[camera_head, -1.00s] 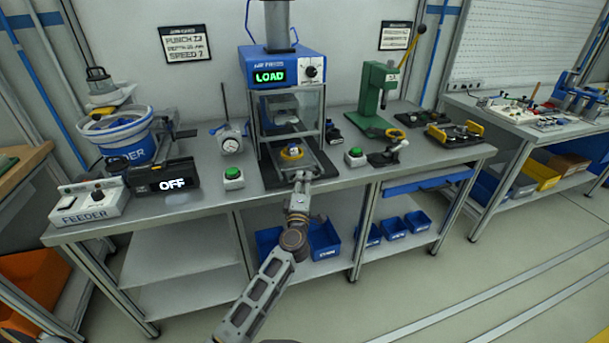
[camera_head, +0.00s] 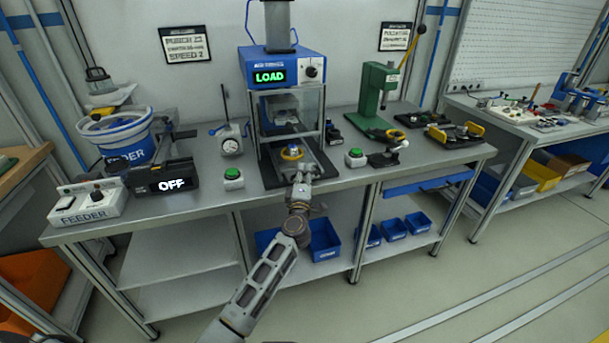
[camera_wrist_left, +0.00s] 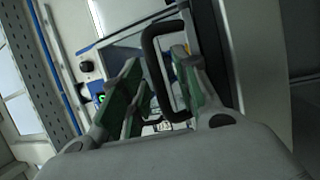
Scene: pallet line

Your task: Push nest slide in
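My left gripper (camera_head: 302,177) is at the front edge of the slide. Contact with the handle cannot be told. My right gripper is out of view.
Green-button boxes stand left (camera_head: 233,178) and right (camera_head: 355,157) of the press. The feeder box (camera_head: 88,205) is at the far left. Blue bins (camera_head: 324,240) sit on the shelf below.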

